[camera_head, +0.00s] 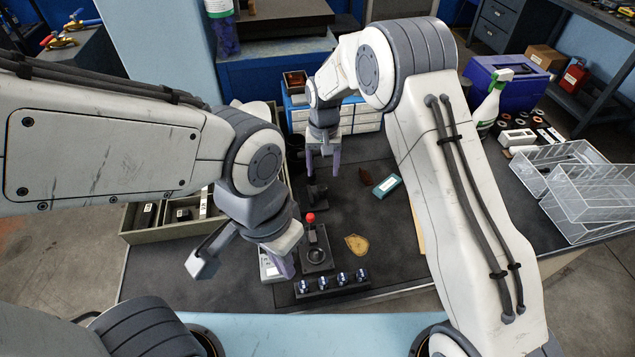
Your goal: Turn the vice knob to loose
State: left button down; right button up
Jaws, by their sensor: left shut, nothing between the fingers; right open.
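A small dark block-like device (317,194), possibly the vice, stands on the dark bench mat below my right gripper. I cannot make out its knob or the knob's setting. My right gripper (323,168) points down above it, open and empty, with its two fingers apart. A red ball-topped lever (310,218) rises from a black base (317,256) nearer to me. My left gripper (285,264) is shut and empty, its purple fingertips just left of that base. It partly covers a light grey device (268,268).
A teal box (387,186), brown bottle (365,177) and tan patch (357,244) lie to the right. The mat's middle right is mostly clear.

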aim_at(322, 189)
notch_tip(322, 189, down, 7)
jog(key=shift+r+p, duration=0.15)
jog(key=shift+p, duration=0.25)
jog(key=shift+a, duration=0.1)
